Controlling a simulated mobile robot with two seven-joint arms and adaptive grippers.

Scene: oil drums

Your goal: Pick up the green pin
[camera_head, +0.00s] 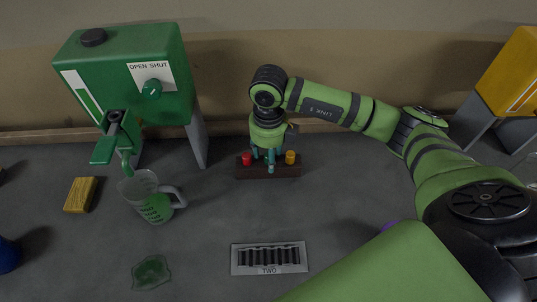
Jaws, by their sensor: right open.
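A dark wooden pin block (270,172) stands on the grey floor near the back wall, centre of the view. A red pin (247,159) stands at its left end and an orange pin (290,157) at its right end. My right gripper (267,161) points down over the block's middle, between these two pins, with its fingers open. No green pin can be made out; the gripper covers the middle of the block. My left gripper is not in view.
A green drum (110,85) with a tap (115,140) stands at left. Below it are a measuring jug (150,197) with green liquid and a green puddle (151,272). A yellow sponge (80,195) and a barcode plate (269,258) lie flat. A yellow drum (515,75) stands right.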

